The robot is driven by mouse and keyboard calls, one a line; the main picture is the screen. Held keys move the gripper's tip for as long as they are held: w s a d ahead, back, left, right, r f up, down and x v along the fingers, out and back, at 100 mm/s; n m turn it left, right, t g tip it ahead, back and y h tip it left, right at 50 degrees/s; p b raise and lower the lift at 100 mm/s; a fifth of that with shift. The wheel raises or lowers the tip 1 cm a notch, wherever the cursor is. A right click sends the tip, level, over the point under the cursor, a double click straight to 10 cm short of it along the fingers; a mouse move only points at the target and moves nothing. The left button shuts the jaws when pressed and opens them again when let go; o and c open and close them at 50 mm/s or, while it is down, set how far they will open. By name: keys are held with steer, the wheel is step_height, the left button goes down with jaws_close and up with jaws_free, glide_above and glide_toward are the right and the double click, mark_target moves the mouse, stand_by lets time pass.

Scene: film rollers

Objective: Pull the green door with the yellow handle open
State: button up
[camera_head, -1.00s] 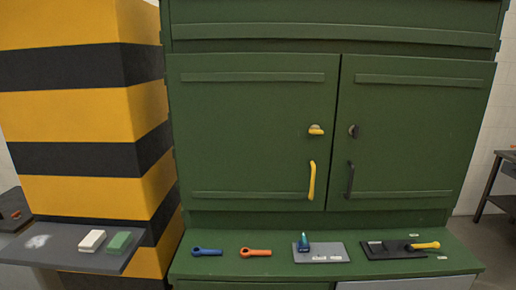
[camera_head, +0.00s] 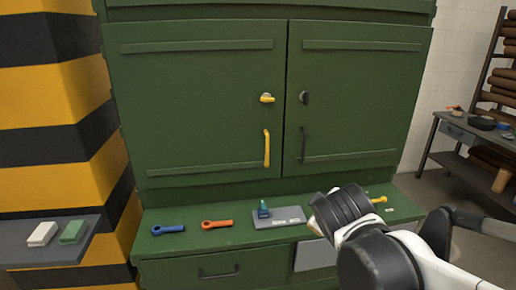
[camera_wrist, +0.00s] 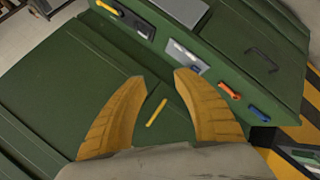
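The green door (camera_head: 195,75) with the yellow handle is the left of two cabinet doors and stands shut. Its yellow handle (camera_head: 267,148) is an upright bar near the door's right edge, below a yellow latch knob (camera_head: 267,98). In the wrist view, my gripper (camera_wrist: 159,80) is open, with two curved orange fingers spread apart and nothing between them. The yellow handle (camera_wrist: 156,112) shows between the fingers, beyond them and apparently not touched. My arm is at the lower right of the head view; the gripper itself cannot be made out there.
The right door (camera_head: 357,95) has a black handle (camera_head: 303,145). A ledge below holds a blue tool (camera_head: 168,229), an orange tool (camera_head: 217,224) and a grey plate (camera_head: 278,218). A striped pillar (camera_head: 50,95) stands left; a side table (camera_head: 470,130) stands right.

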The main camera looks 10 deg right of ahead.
steer(key=w+d+r+n+t+h, duration=0.1)
steer(key=w+r+n+t+h, duration=0.1)
steer(key=w+n, duration=0.6)
steer(key=n+t+y+b, duration=0.15)
steer(key=n+t, duration=0.45)
steer(key=n, duration=1.2)
glide_toward(267, 152)
steer(key=shift+y, duration=0.25)
steer(key=w, duration=0.3)
steer(key=w+d+b, duration=0.1)
steer(key=w, duration=0.3)
steer(key=w+d+b, duration=0.1)
steer(key=w, duration=0.2)
steer(key=shift+w+d+f, duration=0.1)
steer(key=shift+w+d, duration=0.15)
steer(key=shift+w, duration=0.05)
jaws_close()
